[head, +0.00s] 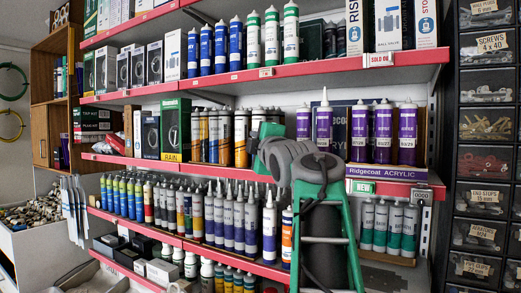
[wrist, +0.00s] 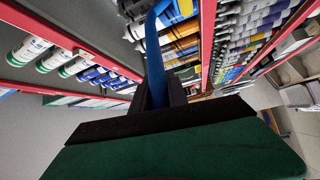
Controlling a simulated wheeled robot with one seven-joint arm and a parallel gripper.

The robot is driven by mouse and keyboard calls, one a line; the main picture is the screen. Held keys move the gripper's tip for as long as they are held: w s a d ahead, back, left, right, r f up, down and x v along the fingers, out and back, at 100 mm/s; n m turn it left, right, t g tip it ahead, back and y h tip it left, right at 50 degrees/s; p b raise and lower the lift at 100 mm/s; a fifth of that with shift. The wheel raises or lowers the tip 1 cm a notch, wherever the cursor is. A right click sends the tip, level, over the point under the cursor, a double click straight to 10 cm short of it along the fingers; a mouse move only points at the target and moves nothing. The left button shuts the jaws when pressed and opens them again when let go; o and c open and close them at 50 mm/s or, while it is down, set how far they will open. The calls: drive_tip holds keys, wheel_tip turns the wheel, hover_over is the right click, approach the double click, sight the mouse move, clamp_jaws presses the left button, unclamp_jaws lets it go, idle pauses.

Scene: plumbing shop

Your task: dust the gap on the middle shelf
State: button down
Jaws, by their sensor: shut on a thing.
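In the wrist view my gripper (wrist: 165,93) has its dark jaws closed around a slim blue handle (wrist: 155,55), which runs up out of the picture. The handle's far end does not show there. The middle shelf (head: 215,166) has a red front edge in the head view. It holds boxes and yellow-and-dark tubes (head: 212,137) on the left and purple tubes (head: 384,133) on the right. The stretch between these groups is partly covered by my grey and green arm, so the gap's full width is hidden.
Blue and green tubes (head: 205,50) stand on the shelf above. Rows of tubes (head: 227,217) fill the shelf below. A Ridgecoat Acrylic label (head: 385,188) sits under the purple tubes. A dark drawer cabinet (head: 487,125) stands at the right. In the wrist view red shelf edges (wrist: 208,45) flank the handle.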

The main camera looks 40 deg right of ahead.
drive_tip(key=s+a+b, duration=0.2)
drive_tip(key=a+b, duration=0.2)
drive_tip(key=a, duration=0.2)
drive_tip(key=shift+s+a, duration=0.2)
drive_tip(key=shift+a, duration=0.15)
idle(0.5)
